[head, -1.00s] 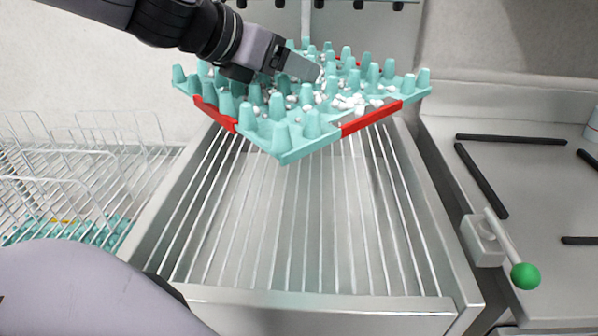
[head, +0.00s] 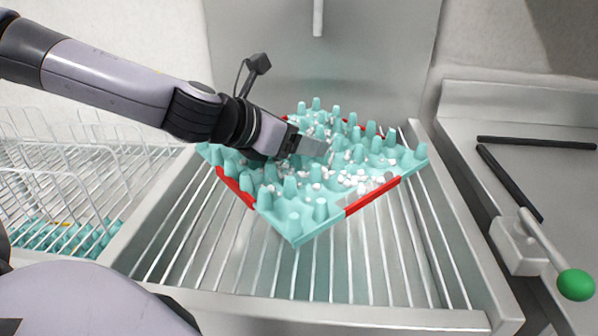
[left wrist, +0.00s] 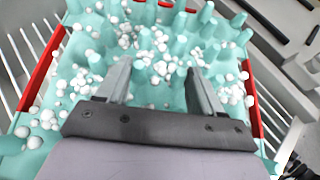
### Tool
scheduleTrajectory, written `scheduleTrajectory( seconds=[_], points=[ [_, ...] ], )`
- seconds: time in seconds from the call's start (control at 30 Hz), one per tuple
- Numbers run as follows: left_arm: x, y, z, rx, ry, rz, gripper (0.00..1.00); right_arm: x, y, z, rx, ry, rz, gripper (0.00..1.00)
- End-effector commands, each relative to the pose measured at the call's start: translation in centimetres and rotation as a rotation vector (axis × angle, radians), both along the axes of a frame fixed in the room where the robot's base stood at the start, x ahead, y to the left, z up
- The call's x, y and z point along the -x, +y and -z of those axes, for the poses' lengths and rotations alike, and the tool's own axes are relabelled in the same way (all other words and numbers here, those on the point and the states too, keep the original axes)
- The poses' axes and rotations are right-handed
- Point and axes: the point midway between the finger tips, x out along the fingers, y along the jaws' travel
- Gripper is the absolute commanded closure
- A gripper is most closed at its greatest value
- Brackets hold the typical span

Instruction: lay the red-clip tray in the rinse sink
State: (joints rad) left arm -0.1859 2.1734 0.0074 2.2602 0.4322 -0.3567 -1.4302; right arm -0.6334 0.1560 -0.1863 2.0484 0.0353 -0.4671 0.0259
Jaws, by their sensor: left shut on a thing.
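The red-clip tray (head: 333,215) is teal with many upright pegs, red clips along its edges and many small white bits on it. It is over the back part of the rinse sink (head: 250,308), a steel basin with a wire rack. It looks turned with a corner toward me; I cannot tell whether it touches the rack. My left gripper (head: 318,148) reaches in from the left and is shut on the tray near its middle. In the left wrist view the fingers (left wrist: 160,80) point down among the pegs. My right gripper is not in view.
A white wire basket (head: 75,165) with a teal thing in its bottom stands left of the sink. On the right is a steel counter with black bars (head: 510,180) and a lever with a green knob (head: 576,284). The front part of the sink rack is bare.

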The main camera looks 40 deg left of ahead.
Motion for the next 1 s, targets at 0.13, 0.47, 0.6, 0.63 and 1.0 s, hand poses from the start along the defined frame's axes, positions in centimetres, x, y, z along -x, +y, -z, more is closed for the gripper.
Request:
scheduleTrajectory(
  seconds=[0.13, 0.47, 0.6, 0.63, 1.0],
  points=[
    [0.0, 0.0, 1.1, -0.001, -0.001, 0.000, 0.87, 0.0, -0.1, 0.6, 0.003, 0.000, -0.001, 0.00],
    [0.0, 0.0, 4.9, 0.002, -0.001, 0.000, 0.87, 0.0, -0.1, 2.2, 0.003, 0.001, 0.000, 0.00],
    [0.0, 0.0, 4.7, -0.001, -0.002, 0.001, 0.87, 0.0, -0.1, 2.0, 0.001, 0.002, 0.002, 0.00],
    [0.0, 0.0, 4.7, -0.001, -0.002, 0.001, 0.87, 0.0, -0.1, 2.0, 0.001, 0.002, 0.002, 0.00],
    [0.0, 0.0, 4.9, -0.001, 0.000, 0.000, 0.08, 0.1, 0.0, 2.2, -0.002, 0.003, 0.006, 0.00]
  ],
)
